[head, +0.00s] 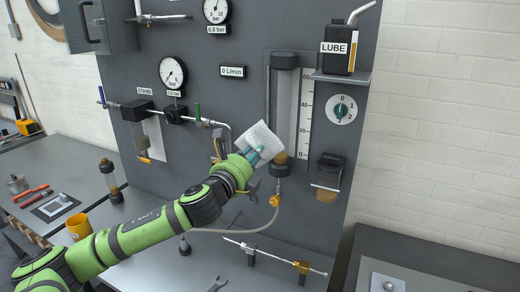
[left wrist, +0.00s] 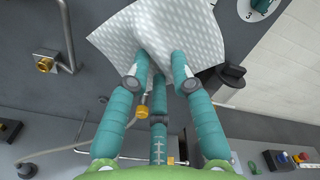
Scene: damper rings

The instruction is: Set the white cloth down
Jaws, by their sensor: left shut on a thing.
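The white cloth (head: 262,138) is a thin dimpled sheet, held up in front of the dark panel beside the clear flow tube. My left gripper (head: 256,153) has its teal fingers shut on the cloth. In the left wrist view the cloth (left wrist: 190,28) spreads out beyond the fingertips of the left gripper (left wrist: 158,62), pinched into a fold between them. The cloth hides part of the panel behind it. My right gripper is not in view.
The grey bench (head: 195,262) below holds a thin rod on stands (head: 275,256) and a wrench (head: 217,284). A yellow cup (head: 79,227) and a clear cylinder (head: 110,181) stand at left. A LUBE bottle (head: 339,48) sits on a shelf at upper right.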

